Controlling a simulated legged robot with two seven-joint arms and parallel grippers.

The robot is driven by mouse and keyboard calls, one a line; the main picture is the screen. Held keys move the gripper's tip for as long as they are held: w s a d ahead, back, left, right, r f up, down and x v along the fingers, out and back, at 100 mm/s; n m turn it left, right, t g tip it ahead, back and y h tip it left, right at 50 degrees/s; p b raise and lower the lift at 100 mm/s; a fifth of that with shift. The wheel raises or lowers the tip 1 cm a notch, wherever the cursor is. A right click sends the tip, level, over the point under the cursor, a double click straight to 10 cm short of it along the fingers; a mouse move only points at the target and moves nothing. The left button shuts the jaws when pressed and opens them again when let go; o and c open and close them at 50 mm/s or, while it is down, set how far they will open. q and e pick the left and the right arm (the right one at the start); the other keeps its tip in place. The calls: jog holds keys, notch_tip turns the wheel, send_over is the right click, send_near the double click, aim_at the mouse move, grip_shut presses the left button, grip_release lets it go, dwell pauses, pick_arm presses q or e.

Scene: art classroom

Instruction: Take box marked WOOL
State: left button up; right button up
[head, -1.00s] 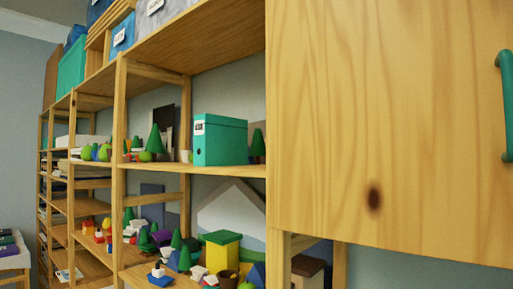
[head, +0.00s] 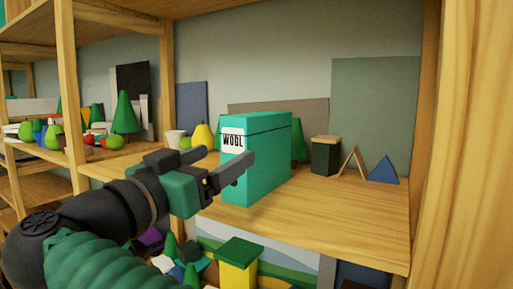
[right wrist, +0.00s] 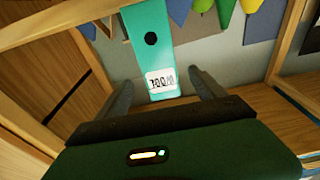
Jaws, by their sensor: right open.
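The teal box marked WOOL (head: 262,155) stands upright on a wooden shelf (head: 340,215), its white label on the narrow face. My right gripper (head: 224,156) is open and empty, at the labelled narrow end of the box. In the right wrist view the box (right wrist: 148,60) shows with its label inverted, lying between the two spread fingers (right wrist: 159,80). Whether the fingertips touch the box I cannot tell. My right gripper and arm hide what lies behind them at lower left. My left gripper is not in view.
On the shelf right of the box are a dark green block (head: 325,158), a small wooden frame (head: 352,163) and a blue triangle (head: 383,170). A yellow pear shape (head: 203,136) and a white cup (head: 174,139) stand left. A wooden upright (head: 424,120) bounds the right side.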

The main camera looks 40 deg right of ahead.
aim_at(238, 148)
jog(key=x, duration=0.2)
jog(key=p+x, duration=0.1)
jog(key=x, duration=0.1)
jog(key=s+x, duration=0.1)
jog(key=x, duration=0.1)
jog(key=shift+d+r, duration=0.15)
jog(key=w+d+p, duration=0.2)
jog(key=d, duration=0.1)
jog(key=w+d+p, duration=0.1)
jog(key=d, duration=0.1)
jog(key=shift+r+p, duration=0.3)
jog(key=shift+r, duration=0.05)
jog(key=shift+s+d, duration=0.1)
jog(key=shift+s, duration=0.25)
jog(key=shift+c, duration=0.5)
jog(key=shift+w+f, duration=0.1)
jog(key=shift+w, duration=0.2)
jog(key=c, duration=1)
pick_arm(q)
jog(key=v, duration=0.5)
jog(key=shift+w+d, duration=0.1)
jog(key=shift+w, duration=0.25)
pick_arm(e)
jog(key=shift+s, duration=0.1)
grip_shut()
